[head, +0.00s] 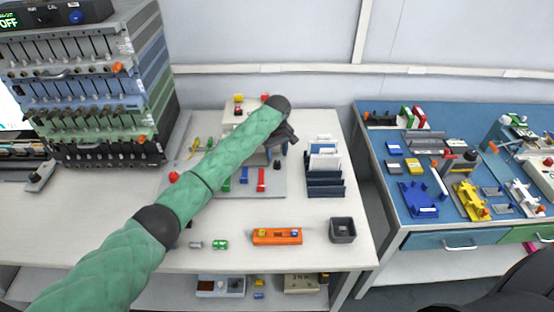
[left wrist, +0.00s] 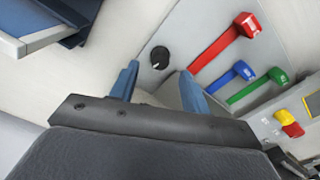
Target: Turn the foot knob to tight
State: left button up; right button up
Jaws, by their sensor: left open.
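The foot knob appears to be the round black knob (left wrist: 160,57) with a small pale mark, on a grey plate (left wrist: 190,30) in the left wrist view. In the head view a small dark round shape (head: 277,165), likely this knob, shows on the right part of the grey plate (head: 293,180). My left gripper (left wrist: 159,72) is open and empty. Its two blue fingers are apart, and the knob shows between and beyond their tips. I cannot tell whether they touch it. In the head view my left gripper (head: 284,143) is partly hidden by its own arm.
Red (left wrist: 225,42), blue (left wrist: 230,78) and green (left wrist: 260,85) levers stand beside the knob. A dark blue rack (head: 325,186) stands to the right. An orange tray (head: 277,237) and dark bin (head: 342,230) lie in front. The white table's (head: 320,210) front is partly clear.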

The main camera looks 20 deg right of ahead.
aim_at(277, 162)
pick_arm(q)
jog(key=shift+f+p, duration=0.4)
jog(key=shift+f, duration=1.65)
pick_arm(e)
jog(key=shift+s+d+f, duration=0.1)
jog(key=shift+s+f, duration=0.05)
jog(key=shift+f, duration=0.45)
jog(key=shift+s+d+f, duration=0.15)
jog(key=shift+s+f, duration=0.05)
jog(key=shift+f, duration=0.35)
jog(key=shift+s+d+f, duration=0.1)
jog(key=shift+s+f, duration=0.05)
jog(key=shift+f, duration=0.45)
pick_arm(q)
jog(key=c, duration=1)
